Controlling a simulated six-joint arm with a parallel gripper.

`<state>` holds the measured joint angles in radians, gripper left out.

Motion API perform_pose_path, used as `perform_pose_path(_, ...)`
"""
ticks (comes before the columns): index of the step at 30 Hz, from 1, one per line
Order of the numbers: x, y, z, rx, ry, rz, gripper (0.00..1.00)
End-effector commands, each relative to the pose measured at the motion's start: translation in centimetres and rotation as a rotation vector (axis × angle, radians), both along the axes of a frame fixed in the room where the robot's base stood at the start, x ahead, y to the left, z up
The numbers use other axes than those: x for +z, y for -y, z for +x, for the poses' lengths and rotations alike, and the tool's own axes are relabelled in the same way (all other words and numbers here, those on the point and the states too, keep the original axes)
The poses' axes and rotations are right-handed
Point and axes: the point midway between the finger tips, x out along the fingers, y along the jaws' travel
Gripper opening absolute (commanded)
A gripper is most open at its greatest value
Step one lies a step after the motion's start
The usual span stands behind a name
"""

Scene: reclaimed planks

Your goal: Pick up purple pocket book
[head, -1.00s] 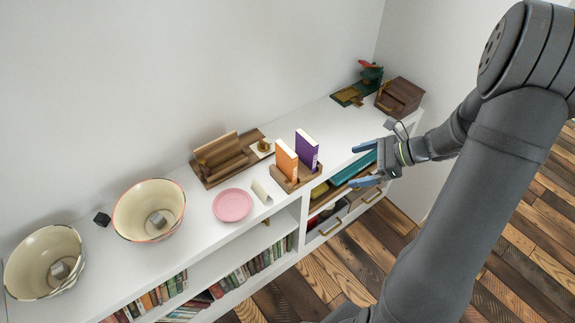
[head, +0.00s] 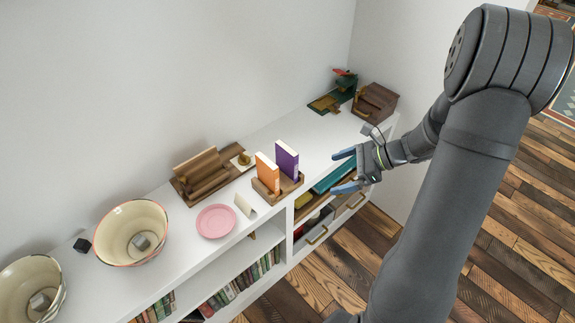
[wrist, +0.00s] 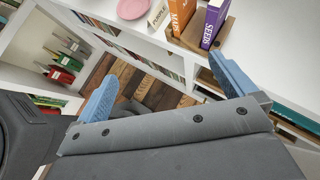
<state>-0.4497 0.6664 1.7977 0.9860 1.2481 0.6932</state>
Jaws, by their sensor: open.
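The purple pocket book (head: 286,160) stands upright on a small wooden stand (head: 289,191) on top of the white shelf, to the right of an orange book (head: 267,172). In the wrist view the purple book (wrist: 213,24) shows its spine with the word "SEEDS", at the top right. My gripper (head: 344,171) is open and empty, with blue fingers, to the right of the book and apart from it, near the shelf's front edge. In the wrist view the two fingers of my gripper (wrist: 165,88) are spread wide with nothing between them.
A wooden holder (head: 205,176) is behind. Bowls (head: 131,232) stand at the left. A wooden box (head: 375,102) is at the far right. Shelf top right of the books is clear.

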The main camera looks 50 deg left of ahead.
Motion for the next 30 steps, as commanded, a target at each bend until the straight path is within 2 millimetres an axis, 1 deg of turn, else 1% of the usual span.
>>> perform_pose_path(9,0.0,0.0,0.0,0.000,0.000,0.000,1.00)
perform_pose_path(14,0.0,0.0,0.0,0.000,0.000,0.000,0.69)
perform_pose_path(15,0.0,0.0,0.0,0.000,0.000,0.000,0.61)
perform_pose_path(17,0.0,0.0,0.0,0.000,0.000,0.000,0.49)
perform_pose_path(18,0.0,0.0,0.0,0.000,0.000,0.000,0.45)
perform_pose_path(26,0.0,-0.1,0.0,0.007,0.006,0.001,0.45)
perform_pose_path(29,0.1,-0.8,-0.1,0.088,0.063,0.015,0.45)
perform_pose_path(30,0.1,-1.4,-0.2,0.155,0.111,0.028,0.45)
